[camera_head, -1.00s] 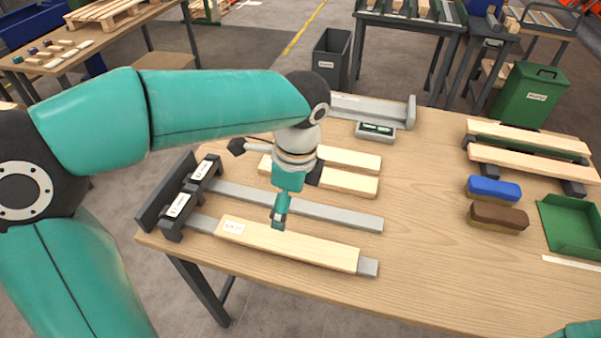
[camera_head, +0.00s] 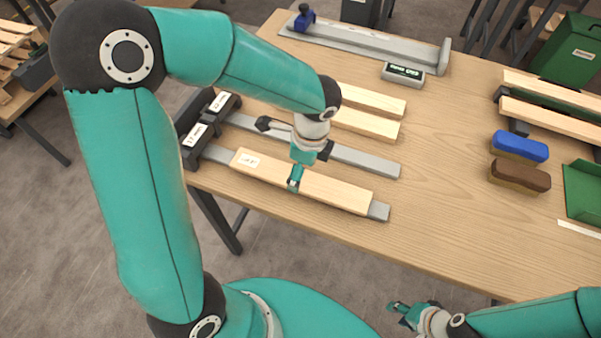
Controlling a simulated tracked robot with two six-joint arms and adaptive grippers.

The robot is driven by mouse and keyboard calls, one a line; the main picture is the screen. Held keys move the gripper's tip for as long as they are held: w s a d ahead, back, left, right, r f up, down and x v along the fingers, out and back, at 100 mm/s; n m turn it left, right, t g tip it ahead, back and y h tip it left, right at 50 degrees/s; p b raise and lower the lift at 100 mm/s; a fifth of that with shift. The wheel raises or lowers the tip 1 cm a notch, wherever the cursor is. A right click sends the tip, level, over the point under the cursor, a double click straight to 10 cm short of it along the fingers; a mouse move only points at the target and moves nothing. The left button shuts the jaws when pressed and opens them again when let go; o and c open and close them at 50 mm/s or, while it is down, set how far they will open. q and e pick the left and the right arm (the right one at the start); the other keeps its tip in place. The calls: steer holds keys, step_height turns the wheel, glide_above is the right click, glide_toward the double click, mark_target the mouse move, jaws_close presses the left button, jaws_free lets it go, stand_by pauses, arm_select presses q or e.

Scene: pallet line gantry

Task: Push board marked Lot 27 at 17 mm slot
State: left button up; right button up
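A pale board (camera_head: 325,189) with a small white label lies along the front grey rail (camera_head: 379,211). The label print is too small to read surely. Bare rail shows between the board's left end and the front dark slot block (camera_head: 196,148), whose white label seems to read 17 mm. A second block (camera_head: 222,106) stands behind it. My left gripper (camera_head: 295,179) points down at the board's middle, its fingertips together; contact is unclear. My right gripper (camera_head: 400,308) is off the table's front edge, empty; its finger gap is not clear.
Two pale boards (camera_head: 365,122) lie behind the empty rear rail (camera_head: 368,163). A grey measuring fixture with a display (camera_head: 403,73) is at the back. A blue brush (camera_head: 520,146), a brown brush (camera_head: 520,175) and a green tray (camera_head: 584,190) are at right. The table centre-right is clear.

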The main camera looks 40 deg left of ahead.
arm_select(q)
steer(key=shift+s+a+f, duration=0.1)
steer(key=shift+a+f, duration=0.1)
steer(key=shift+f, duration=1.45)
steer(key=c, duration=1.3)
steer(key=shift+c, duration=0.2)
steer(key=shift+s+f, duration=0.1)
